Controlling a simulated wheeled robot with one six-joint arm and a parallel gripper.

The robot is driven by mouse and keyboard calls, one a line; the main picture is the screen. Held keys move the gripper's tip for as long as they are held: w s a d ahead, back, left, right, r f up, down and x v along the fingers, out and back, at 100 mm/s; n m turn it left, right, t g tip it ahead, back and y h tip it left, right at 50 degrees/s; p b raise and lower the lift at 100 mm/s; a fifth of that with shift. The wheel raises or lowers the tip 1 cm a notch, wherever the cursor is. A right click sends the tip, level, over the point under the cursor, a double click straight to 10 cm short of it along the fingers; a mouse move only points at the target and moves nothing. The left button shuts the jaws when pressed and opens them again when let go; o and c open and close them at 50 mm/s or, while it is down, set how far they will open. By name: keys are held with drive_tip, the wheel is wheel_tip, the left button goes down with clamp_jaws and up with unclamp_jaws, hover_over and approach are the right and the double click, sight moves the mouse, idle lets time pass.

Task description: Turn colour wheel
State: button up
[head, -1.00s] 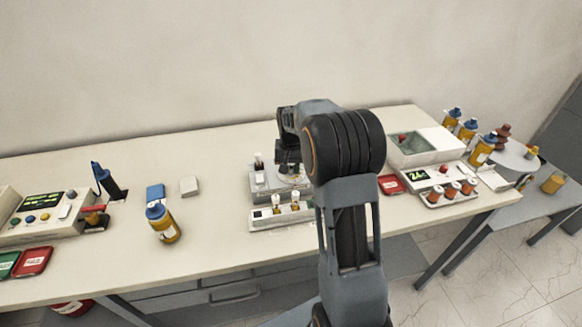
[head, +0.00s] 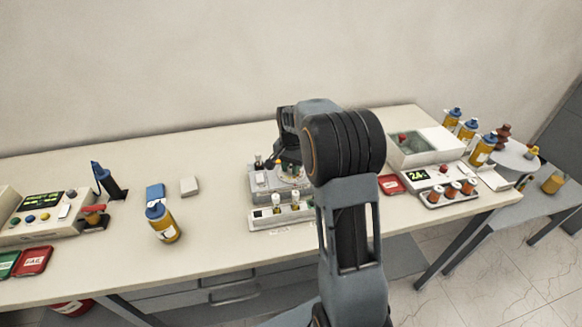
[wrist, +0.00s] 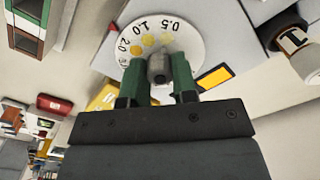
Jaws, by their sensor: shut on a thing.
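The colour wheel (wrist: 185,45) is a pale disc marked 0.5, 1.0, 2.0 and a partly hidden 3, with yellow patches of differing shade. In the wrist view, my gripper (wrist: 158,80) has its two green fingers on either side of the grey central knob (wrist: 157,66), shut on it. The fingers cover the lower part of the disc. In the head view, my gripper (head: 288,166) is at the grey tester (head: 262,183) in the middle of the bench, and my arm hides much of the wheel.
A white rack with two vials (head: 265,219) lies in front of the tester. A yellow bottle with a blue cap (head: 163,223) stands to the left. A red tray (head: 391,185) and a display unit (head: 420,178) are to the right.

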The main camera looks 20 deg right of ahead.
sight(291, 167)
drive_tip(key=shift+m, duration=1.1)
drive_tip(key=o, duration=0.9)
drive_tip(key=shift+o, duration=0.2)
drive_tip(key=shift+r, duration=0.1)
wheel_tip(291, 167, up, 14)
drive_tip(key=shift+f, duration=0.2)
